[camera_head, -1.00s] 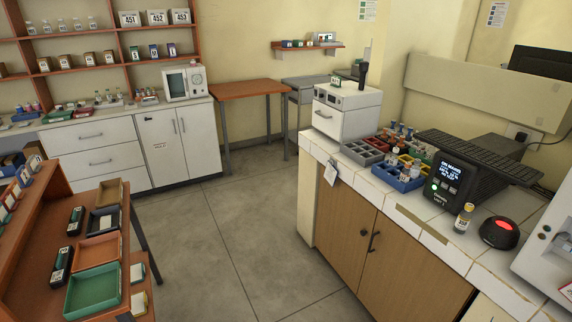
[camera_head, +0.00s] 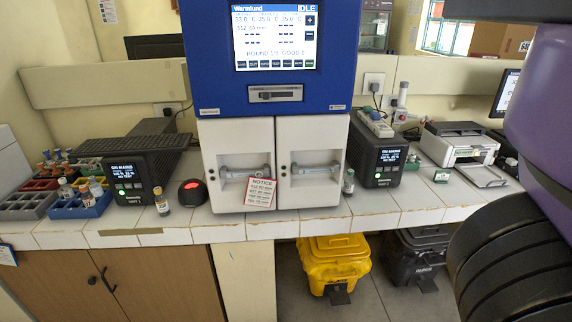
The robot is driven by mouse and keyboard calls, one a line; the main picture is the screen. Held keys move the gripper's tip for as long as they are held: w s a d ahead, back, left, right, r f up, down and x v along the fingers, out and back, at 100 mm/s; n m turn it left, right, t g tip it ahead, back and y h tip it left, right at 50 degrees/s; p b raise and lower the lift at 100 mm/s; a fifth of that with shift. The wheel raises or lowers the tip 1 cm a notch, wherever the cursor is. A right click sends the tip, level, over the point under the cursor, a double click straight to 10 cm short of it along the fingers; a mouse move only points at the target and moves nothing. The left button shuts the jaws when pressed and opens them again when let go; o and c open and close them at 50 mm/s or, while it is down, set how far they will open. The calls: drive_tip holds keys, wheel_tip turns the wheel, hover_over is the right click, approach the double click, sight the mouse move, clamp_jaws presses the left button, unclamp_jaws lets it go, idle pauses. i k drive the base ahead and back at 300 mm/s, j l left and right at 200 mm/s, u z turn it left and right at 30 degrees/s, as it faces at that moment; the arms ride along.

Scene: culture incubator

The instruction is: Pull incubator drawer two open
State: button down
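The incubator (camera_head: 215,70) is a tall machine with a blue upper part and a lit screen reading "Warmlund" and "IDLE". Below are two white drawer fronts side by side, a left drawer (camera_head: 230,140) and a right drawer (camera_head: 310,135). Both look shut. Each has a horizontal bar handle, the left handle (camera_head: 238,172) and the right handle (camera_head: 318,169). I cannot read a drawer number. A notice card (camera_head: 260,194) hangs over the lower right of the left drawer. My gripper is not in view; a purple and black part of my arm fills the right edge.
The incubator stands on a white tiled bench (camera_head: 275,228). Close by are a red-lit dark device (camera_head: 192,192), small vials and two black units, Unit 1 (camera_head: 142,172) and Unit 2 (camera_head: 378,155). A yellow bin (camera_head: 335,262) and dark bin (camera_head: 415,250) stand below.

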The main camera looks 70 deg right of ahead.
sight(310, 148)
drive_tip(key=z, duration=1.6)
